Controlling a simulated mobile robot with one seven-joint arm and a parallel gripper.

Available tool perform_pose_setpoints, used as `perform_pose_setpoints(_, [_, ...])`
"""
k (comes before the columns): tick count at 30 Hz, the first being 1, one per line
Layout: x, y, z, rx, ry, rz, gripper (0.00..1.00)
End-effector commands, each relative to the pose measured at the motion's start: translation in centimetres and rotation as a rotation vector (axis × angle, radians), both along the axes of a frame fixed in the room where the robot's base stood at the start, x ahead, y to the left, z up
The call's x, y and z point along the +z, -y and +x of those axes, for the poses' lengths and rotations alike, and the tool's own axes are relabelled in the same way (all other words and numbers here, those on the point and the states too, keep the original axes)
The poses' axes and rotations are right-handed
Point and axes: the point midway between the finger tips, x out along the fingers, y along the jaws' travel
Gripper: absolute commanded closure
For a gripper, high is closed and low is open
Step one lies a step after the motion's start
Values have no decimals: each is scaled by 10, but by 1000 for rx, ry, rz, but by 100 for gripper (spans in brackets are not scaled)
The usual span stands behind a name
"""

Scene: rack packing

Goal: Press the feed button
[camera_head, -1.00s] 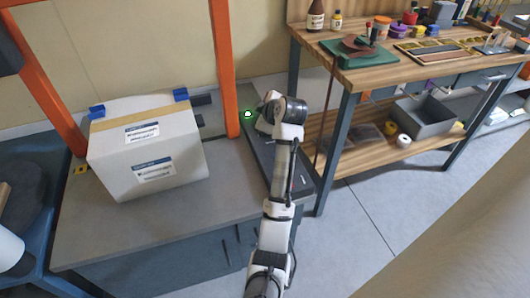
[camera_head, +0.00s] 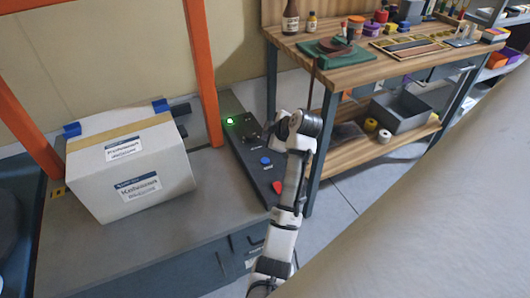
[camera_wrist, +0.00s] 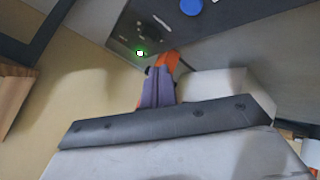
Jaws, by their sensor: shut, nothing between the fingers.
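The control panel (camera_head: 247,160) is a dark strip along the right edge of the grey bench. It bears a round blue button (camera_head: 265,160), a red control (camera_head: 277,186) and a lit green light (camera_head: 229,121). The labels are too small to read, so I cannot tell which is the feed button. In the wrist view the blue button (camera_wrist: 190,6) is at the top edge, with the green light (camera_wrist: 140,53) lower left. My gripper (camera_wrist: 159,78) is shut and empty, apart from the blue button. In the head view my wrist hangs beside the panel's right side and largely hides the fingers.
A white carton (camera_head: 130,165) with tape and labels sits on the grey bench (camera_head: 205,215). An orange upright (camera_head: 202,75) stands between carton and panel. A wooden workbench (camera_head: 375,55) with bottles and tools stands right, close to my arm. Floor (camera_head: 350,200) shows beneath it.

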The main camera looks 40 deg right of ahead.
Motion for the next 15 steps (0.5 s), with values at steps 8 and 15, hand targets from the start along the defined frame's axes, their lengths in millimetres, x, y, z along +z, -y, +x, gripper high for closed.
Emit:
perform_pose_setpoints(8, [-40,0,0,0,-1,2,100])
perform_pose_setpoints(15, [-71,0,0,0,-1,1,100])
